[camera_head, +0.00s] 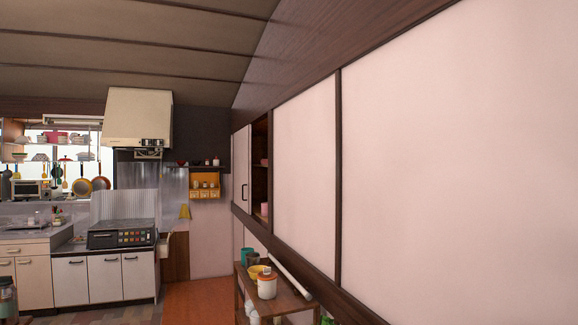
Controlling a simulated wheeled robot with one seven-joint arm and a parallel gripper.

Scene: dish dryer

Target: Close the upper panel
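The upper cabinet on the right wall has a white panel (241,168) with a dark vertical handle at its far end. This panel stands partly open. To its right a narrow dark brown opening (261,170) shows shelves with pinkish dishes inside. Large plain pale panels (304,175) continue along the wall toward me, framed in dark wood. I cannot tell whether the panel with the handle slides or swings. My gripper is not in view.
A stove (122,234) and counter stand at back left.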

